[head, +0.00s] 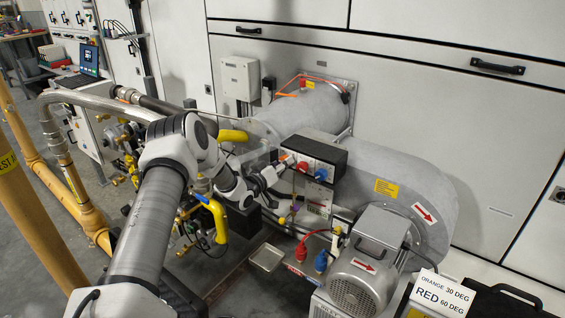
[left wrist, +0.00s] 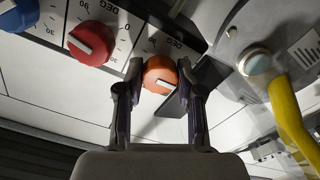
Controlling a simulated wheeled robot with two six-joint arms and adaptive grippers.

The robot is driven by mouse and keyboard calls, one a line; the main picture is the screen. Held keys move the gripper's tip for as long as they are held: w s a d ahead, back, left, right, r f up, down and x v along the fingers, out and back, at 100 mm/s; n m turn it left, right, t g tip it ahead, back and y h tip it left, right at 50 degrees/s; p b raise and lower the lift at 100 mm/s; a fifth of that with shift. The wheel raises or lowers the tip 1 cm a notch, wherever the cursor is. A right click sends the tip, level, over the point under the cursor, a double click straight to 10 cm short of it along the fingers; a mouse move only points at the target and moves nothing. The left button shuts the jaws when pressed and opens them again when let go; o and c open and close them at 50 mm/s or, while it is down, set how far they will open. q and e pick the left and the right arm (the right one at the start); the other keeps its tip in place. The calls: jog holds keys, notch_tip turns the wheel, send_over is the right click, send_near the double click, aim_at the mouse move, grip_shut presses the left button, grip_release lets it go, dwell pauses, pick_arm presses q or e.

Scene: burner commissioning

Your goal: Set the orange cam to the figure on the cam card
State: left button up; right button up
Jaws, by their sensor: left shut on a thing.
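The orange cam (left wrist: 160,70) is a round knob with a white pointer mark, on a dial plate marked in DEG. My left gripper (left wrist: 160,77) is shut on it, with one finger on each side. In the head view my left gripper (head: 282,163) reaches the left end of the black control box (head: 318,148), and the fingers largely hide the orange cam. The cam card (head: 439,293) at the lower right reads ORANGE 30 DEG and RED 60 DEG. The exact angle of the orange pointer cannot be read. My right gripper is not in view.
Beside the orange cam sit a red cam (left wrist: 92,43) and a blue cam (left wrist: 18,16). A yellow pipe (left wrist: 290,125) runs close to the gripper's right in the wrist view. A grey motor (head: 365,275) stands below the box, and large grey ducting (head: 410,170) lies behind it.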

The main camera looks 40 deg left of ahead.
pick_arm(q)
jog(key=shift+m+p, duration=1.65)
jog(key=shift+m, duration=2.95)
jog(key=shift+f, duration=0.1)
jog(key=o, duration=1.1)
jog(key=shift+o, duration=0.2)
jog(key=shift+s+a, duration=0.1)
jog(key=s+d, duration=0.1)
jog(key=s, duration=1)
jog(key=shift+s+d, duration=0.25)
jog(key=shift+s, duration=0.15)
